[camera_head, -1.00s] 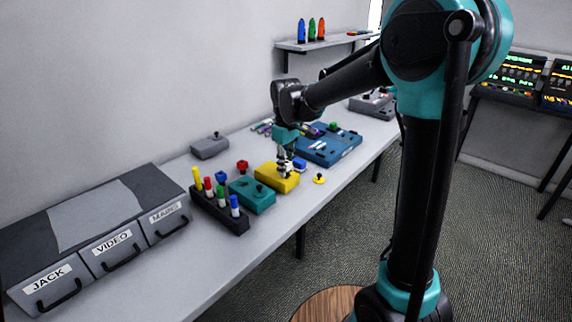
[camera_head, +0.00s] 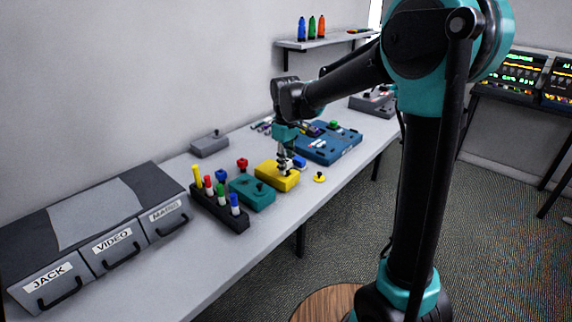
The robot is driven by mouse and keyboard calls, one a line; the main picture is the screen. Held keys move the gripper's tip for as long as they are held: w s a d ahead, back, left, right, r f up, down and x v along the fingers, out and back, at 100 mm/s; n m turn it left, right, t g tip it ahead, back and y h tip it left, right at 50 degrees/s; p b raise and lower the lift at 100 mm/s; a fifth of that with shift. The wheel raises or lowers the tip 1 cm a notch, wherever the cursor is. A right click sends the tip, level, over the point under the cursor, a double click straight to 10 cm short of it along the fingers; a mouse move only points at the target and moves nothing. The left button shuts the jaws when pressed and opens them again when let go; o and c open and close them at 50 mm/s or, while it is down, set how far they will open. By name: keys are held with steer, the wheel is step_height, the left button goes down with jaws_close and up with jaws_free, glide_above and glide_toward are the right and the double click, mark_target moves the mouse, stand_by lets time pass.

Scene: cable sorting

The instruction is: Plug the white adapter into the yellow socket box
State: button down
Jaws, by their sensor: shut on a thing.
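The yellow socket box (camera_head: 272,178) sits on the grey table near the middle of the head view. My gripper (camera_head: 285,164) is directly over its upper right part, fingers pointing down. It is shut on the white adapter (camera_head: 284,169), of which only a small pale piece shows between and below the fingers. The adapter is at the top face of the box. Whether it is seated in the socket or only touching or just above it is too small to tell.
A teal box (camera_head: 252,196) stands left of the yellow box. A blue piece (camera_head: 299,162) and a small yellow piece (camera_head: 319,177) are close on the right. A blue panel (camera_head: 345,146) lies behind. A rack with colored pegs (camera_head: 222,213) and drawers (camera_head: 110,247) stand nearer.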

steer(key=shift+f, duration=0.65)
stand_by(0.3)
steer(key=shift+s+f, duration=0.2)
steer(key=shift+f, duration=0.15)
stand_by(1.0)
steer(key=c, duration=1.2)
jaws_free()
steer(key=shift+w+f, duration=0.15)
steer(key=o, duration=0.7)
steer(key=shift+r, duration=3.6)
